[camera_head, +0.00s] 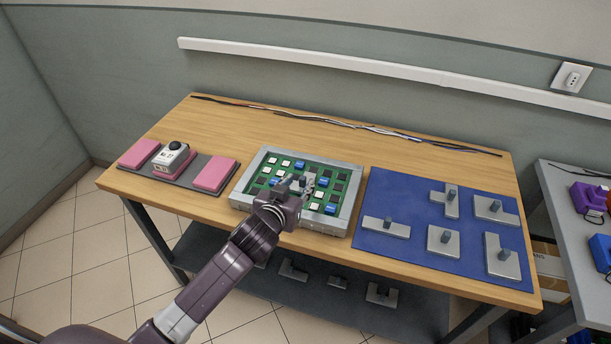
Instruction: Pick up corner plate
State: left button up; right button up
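Several grey plates with dark upright pegs lie on a blue mat (375,215). An L-shaped one, which looks like a corner plate (510,265), is at the mat's near right. My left gripper (297,186) is over the grey-framed tray (350,200) with its green board, left of the mat. A small grey piece with a dark peg (309,181) shows right at its fingertips. The fingers are small and partly hidden, so I cannot tell whether they are open or shut on that piece. My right gripper is out of view.
Pink pads (214,174) and a white device (171,157) sit on a dark base at the table's left. Cables (340,123) run along the back edge. More grey plates (292,270) lie on the lower shelf. A grey table (570,220) stands at right.

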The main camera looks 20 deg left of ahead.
aim_at(302, 178)
pick_arm(q)
jog(key=shift+w, duration=0.3)
jog(key=shift+w+f, duration=0.2)
jog(key=shift+w, duration=0.05)
jog(key=x, duration=0.1)
jog(key=p+x, duration=0.1)
jog(key=x, duration=0.1)
jog(key=shift+a+f, duration=0.2)
jog(key=shift+a, duration=0.05)
jog(key=shift+w+f, duration=0.3)
jog(key=shift+w, duration=0.35)
jog(key=shift+w+f, duration=0.1)
jog(key=shift+w, duration=0.05)
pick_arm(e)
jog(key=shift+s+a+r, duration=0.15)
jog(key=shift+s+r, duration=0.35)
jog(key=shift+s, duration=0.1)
pick_arm(q)
jog(key=shift+c, duration=0.2)
grip_shut()
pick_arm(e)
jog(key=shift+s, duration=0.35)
